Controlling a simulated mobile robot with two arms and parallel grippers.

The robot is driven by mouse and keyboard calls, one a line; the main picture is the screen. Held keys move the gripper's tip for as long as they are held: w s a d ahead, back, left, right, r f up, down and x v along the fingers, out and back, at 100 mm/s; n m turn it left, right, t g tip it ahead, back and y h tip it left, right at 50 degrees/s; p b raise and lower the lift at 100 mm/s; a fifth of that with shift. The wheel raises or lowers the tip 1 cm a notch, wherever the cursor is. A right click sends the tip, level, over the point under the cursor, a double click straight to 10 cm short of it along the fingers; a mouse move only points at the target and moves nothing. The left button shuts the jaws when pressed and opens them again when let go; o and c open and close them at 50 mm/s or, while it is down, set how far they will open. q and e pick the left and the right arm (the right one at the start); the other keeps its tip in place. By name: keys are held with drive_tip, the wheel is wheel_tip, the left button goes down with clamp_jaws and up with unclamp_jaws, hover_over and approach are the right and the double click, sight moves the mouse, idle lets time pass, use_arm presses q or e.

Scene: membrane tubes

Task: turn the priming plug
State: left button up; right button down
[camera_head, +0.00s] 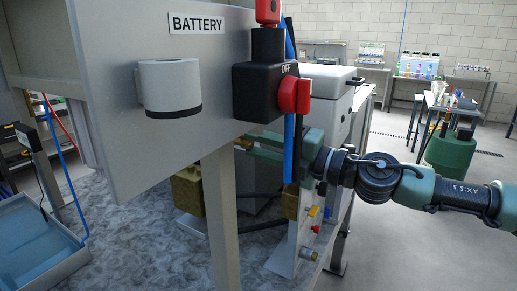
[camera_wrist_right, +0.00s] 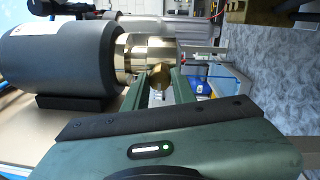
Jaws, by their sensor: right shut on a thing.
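The priming plug is, as far as I can tell, the small round brass piece (camera_wrist_right: 160,76) between my fingertips in the right wrist view. It sits in front of a larger brass pump body (camera_wrist_right: 150,52) joined to a dark grey motor (camera_wrist_right: 65,58). My right gripper (camera_wrist_right: 159,84) is shut on the plug, its green fingers on either side of it. In the head view my right gripper (camera_head: 252,147) reaches left behind the battery panel and blue hose, where its fingertips and the plug are largely hidden. My left gripper is not in view.
A grey panel marked BATTERY (camera_head: 198,23) with a red and black OFF switch (camera_head: 295,95) stands close in front of my right gripper. A blue hose (camera_head: 289,150) hangs by it. A pale tray (camera_head: 40,250) lies at lower left. Open floor is at right.

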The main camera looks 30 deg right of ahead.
drive_tip(key=n, duration=0.4)
drive_tip(key=shift+f, duration=0.1)
drive_tip(key=n+b, duration=0.1)
drive_tip(key=n, duration=0.2)
drive_tip(key=shift+n+g+y, duration=0.3)
drive_tip(key=shift+n, duration=0.1)
drive_tip(key=n, duration=0.3)
drive_tip(key=shift+n, duration=0.4)
drive_tip(key=n, duration=0.4)
drive_tip(key=shift+n+g, duration=0.3)
drive_tip(key=n+b, duration=0.1)
drive_tip(key=n, duration=0.4)
drive_tip(key=n+b, duration=0.1)
drive_tip(key=n, duration=0.4)
drive_tip(key=shift+n, duration=0.4)
